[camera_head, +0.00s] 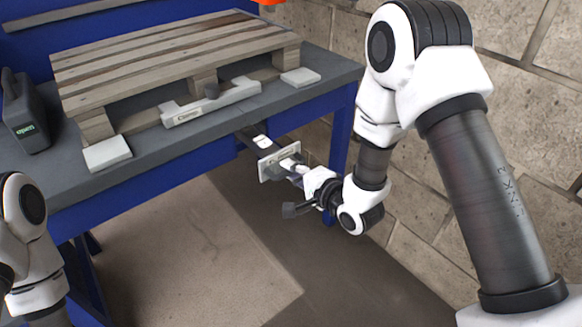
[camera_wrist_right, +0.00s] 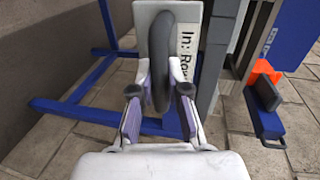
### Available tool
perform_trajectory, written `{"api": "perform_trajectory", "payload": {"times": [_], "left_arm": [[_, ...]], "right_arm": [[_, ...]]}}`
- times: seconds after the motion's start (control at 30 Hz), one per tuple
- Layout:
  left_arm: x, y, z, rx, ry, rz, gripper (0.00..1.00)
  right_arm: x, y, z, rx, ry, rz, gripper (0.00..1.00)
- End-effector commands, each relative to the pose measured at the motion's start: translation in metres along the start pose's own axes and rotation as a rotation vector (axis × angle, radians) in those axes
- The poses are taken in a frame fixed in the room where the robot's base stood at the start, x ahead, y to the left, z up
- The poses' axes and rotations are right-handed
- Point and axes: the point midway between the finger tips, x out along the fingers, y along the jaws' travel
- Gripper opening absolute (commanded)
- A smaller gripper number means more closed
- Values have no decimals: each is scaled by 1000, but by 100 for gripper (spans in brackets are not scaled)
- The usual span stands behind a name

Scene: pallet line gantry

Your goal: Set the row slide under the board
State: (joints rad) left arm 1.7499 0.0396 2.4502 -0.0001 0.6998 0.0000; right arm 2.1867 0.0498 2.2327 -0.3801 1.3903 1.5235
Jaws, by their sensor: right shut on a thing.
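The row slide shows as a pale plate (camera_head: 266,168) below the front edge of the bench, on a dark bar running back under the top. In the right wrist view its plate (camera_wrist_right: 190,30) carries a label beginning "In: Ro", partly cut off, and a dark curved handle (camera_wrist_right: 161,62). My right gripper (camera_head: 291,166) is shut on this handle, its fingers on either side of it in the right wrist view (camera_wrist_right: 160,95). A wooden pallet (camera_head: 170,55) lies on the bench; I cannot tell which part is the board. My left gripper is out of view.
The grey bench top (camera_head: 175,142) stands on a blue frame (camera_head: 342,125). A pale labelled bar (camera_head: 238,94) with a dark knob lies before the pallet. Pale blocks (camera_head: 107,153) sit near the front edge. A dark case (camera_head: 24,115) stands at left. A block wall (camera_head: 420,185) is at right.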

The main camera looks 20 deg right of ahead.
Motion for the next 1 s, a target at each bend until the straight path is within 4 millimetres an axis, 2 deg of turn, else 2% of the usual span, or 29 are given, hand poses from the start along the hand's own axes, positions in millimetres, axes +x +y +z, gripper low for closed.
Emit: {"api": "perform_trajectory", "payload": {"times": [0.13,0.17,0.2,0.23,0.57,0.67,0.9,1.0], "left_arm": [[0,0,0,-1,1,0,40],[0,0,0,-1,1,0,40],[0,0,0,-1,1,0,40],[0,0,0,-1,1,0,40],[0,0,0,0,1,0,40],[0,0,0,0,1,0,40],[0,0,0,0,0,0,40],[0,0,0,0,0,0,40]], "right_arm": [[0,0,0,-1,1,0,0],[0,0,0,-1,1,0,26],[0,0,0,-1,1,0,40],[0,0,0,-1,1,0,41],[-4,0,-1,1,2,0,41],[-17,0,-1,2,4,2,41],[-64,0,-1,4,4,1,41],[-73,0,-1,1,2,0,41]]}}
